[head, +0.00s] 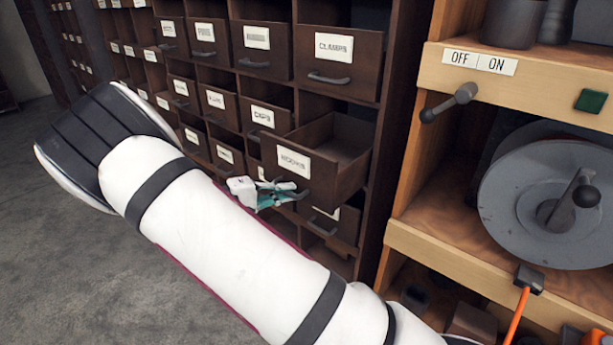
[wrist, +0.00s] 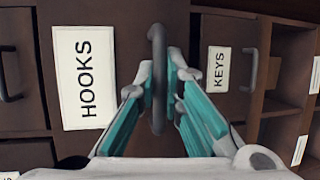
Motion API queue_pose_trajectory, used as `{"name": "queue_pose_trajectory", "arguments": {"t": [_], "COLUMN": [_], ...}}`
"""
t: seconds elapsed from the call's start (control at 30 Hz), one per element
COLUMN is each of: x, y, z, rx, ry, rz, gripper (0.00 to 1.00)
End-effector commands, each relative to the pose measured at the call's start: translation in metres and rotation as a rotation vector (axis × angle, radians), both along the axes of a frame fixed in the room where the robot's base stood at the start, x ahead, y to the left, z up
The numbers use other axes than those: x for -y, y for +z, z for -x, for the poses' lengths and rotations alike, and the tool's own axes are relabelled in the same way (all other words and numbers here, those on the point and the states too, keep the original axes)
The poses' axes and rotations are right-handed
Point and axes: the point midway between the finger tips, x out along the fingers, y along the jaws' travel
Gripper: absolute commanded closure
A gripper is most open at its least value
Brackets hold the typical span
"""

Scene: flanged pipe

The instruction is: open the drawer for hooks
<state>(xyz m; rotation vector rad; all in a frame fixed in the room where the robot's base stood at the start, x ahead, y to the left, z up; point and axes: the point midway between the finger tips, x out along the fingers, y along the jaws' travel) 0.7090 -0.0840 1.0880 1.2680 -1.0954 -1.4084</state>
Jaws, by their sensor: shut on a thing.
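The hooks drawer (head: 335,172) is a dark wooden drawer with a white HOOKS label, pulled well out of the cabinet in the head view. Its inside shows and looks empty from here. In the wrist view the HOOKS label (wrist: 84,78) lies to the left of the drawer's grey bar handle (wrist: 157,60). My gripper (head: 272,193) is at the drawer's front, below the label. In the wrist view its teal-padded fingers (wrist: 160,95) are on both sides of the handle and closed on it. In the head view the handle is mostly hidden by the gripper.
The cabinet (head: 385,130) holds several labelled drawers, with a CLAMPS drawer (head: 338,62) above. A KEYS drawer (wrist: 222,70) is beside the handle in the wrist view. A wooden workbench with an OFF/ON lever (head: 450,102) and a grey wheel (head: 540,205) stands right. Floor is free at left.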

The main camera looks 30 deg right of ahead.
Motion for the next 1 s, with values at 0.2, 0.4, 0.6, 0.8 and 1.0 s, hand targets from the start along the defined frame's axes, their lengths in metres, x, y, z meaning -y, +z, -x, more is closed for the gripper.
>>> {"name": "queue_pose_trajectory", "arguments": {"t": [0.2, 0.4, 0.6, 0.8, 1.0], "x": [-0.045, -0.065, -0.069, -0.069, -0.069], "y": [0.000, 0.000, 0.000, 0.000, 0.000], "z": [0.016, 0.024, 0.025, 0.025, 0.025], "rx": [-0.002, -0.002, -0.002, -0.002, -0.001], "ry": [0.004, 0.000, -0.001, -0.001, -0.001], "rz": [0.001, 0.001, 0.001, 0.001, 0.001], "gripper": [1.00, 1.00, 1.00, 1.00, 0.70]}}
